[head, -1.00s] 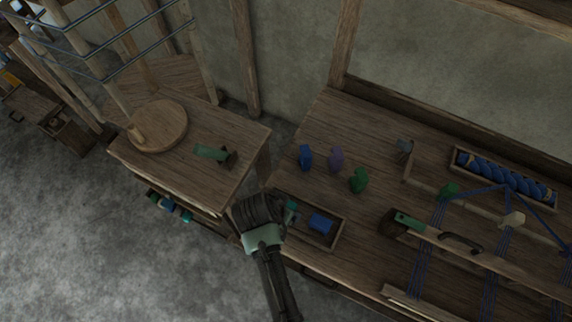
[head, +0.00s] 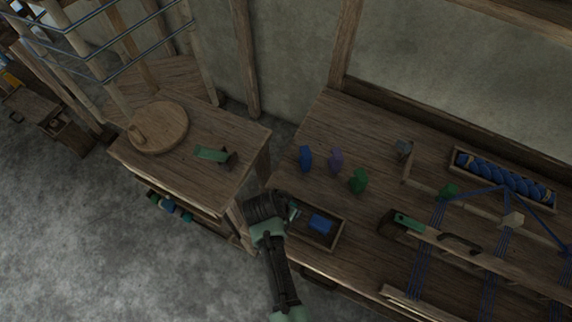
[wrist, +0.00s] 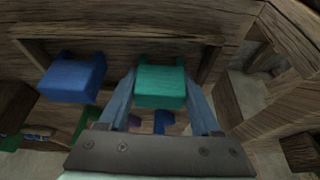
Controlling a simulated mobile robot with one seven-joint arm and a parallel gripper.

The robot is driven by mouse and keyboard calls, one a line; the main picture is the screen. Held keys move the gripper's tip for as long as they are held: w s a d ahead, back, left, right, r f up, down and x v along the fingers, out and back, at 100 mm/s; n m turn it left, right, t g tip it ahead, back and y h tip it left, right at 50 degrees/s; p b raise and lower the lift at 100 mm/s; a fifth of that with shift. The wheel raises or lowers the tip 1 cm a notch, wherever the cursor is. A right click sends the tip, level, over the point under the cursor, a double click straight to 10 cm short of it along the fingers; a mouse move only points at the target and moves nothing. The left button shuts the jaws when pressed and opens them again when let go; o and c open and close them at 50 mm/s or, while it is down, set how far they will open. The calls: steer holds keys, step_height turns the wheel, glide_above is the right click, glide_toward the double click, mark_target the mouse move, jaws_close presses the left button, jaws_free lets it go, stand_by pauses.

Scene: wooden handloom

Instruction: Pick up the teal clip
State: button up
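The teal clip (wrist: 160,86) is in the middle of the wrist view, between the two fingers of my gripper (wrist: 160,78). The fingers stand apart, one along each side of it; whether they touch it is too close to tell. In the head view, my gripper (head: 287,210) is at the left end of a small wooden tray (head: 333,239). Only a sliver of the teal clip (head: 293,210) shows there, the rest hidden by my gripper. A blue clip (head: 319,223) lies in the tray beside it; it also shows left of the teal one in the wrist view (wrist: 72,78).
Blue (head: 306,158), purple (head: 336,161) and green (head: 358,181) pieces stand on the bench behind the tray. The loom beam (head: 480,252) with blue threads is to the right. A lower wooden table (head: 190,180) stands left, across a gap.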

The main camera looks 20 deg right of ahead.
steer(key=c, duration=0.5)
steer(key=shift+r, duration=0.15)
step_height(320, 180, up, 10)
steer(key=shift+f, duration=0.15)
